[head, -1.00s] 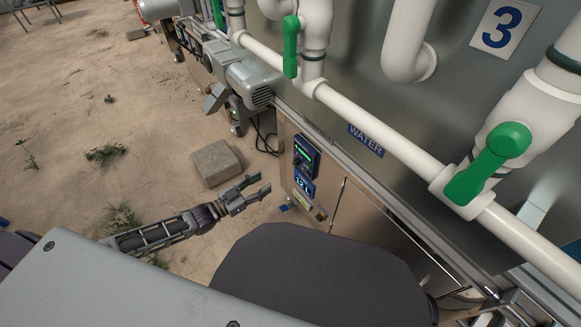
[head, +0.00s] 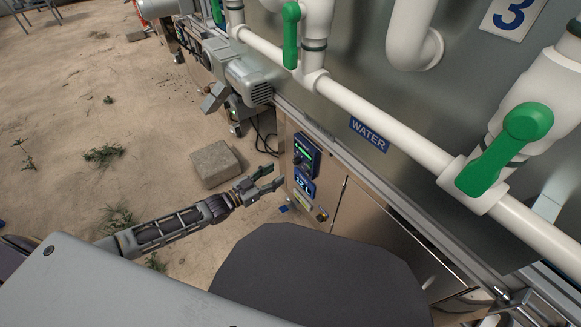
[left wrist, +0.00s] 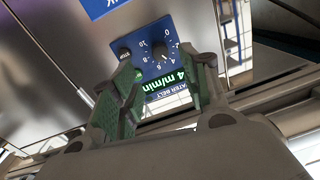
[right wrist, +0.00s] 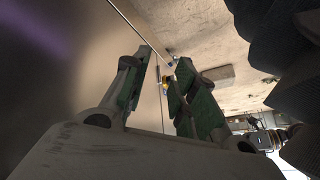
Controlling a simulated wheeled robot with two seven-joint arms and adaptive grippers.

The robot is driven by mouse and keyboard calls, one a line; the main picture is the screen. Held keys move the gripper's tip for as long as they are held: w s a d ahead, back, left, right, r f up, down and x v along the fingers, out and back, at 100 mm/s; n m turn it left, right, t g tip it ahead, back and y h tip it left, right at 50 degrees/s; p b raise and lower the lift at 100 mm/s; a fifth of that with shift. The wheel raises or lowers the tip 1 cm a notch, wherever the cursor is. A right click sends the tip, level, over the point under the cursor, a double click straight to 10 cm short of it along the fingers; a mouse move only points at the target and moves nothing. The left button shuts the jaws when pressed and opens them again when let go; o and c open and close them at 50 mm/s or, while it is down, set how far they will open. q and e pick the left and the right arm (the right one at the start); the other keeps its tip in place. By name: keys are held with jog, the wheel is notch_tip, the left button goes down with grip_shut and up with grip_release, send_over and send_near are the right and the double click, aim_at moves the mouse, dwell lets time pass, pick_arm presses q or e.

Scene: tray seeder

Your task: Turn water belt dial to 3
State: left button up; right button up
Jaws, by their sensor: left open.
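The blue water belt panel (head: 305,155) is on the metal machine's side in the head view, with a green display. A finger partly hides the display and the "WATER BELT" label; the dial's setting is unclear. My left gripper (head: 267,182) is open and empty, just left of the panel, with no contact visible. My right gripper (right wrist: 166,66) is open and empty, outside the head view.
A WATER label (head: 369,134), white pipes and green valve handles (head: 505,150) are above right. A stone block (head: 215,164) lies on the sandy ground behind the left gripper.

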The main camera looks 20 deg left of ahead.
aim_at(294, 163)
pick_arm(q)
jog(key=shift+b+x, duration=0.95)
jog(key=shift+x, duration=1.65)
jog(key=shift+b+x, duration=0.55)
jog(key=shift+x, duration=0.85)
pick_arm(e)
jog(key=f, duration=0.2)
jog(key=shift+w+a+f+y, duration=0.2)
jog(key=shift+a+f+y, duration=0.1)
pick_arm(q)
jog(key=shift+c, duration=0.5)
pick_arm(e)
jog(key=shift+s+f, duration=0.1)
jog(key=shift+s, duration=0.1)
pick_arm(q)
grip_shut()
pick_arm(e)
jog(key=shift+s, duration=0.15)
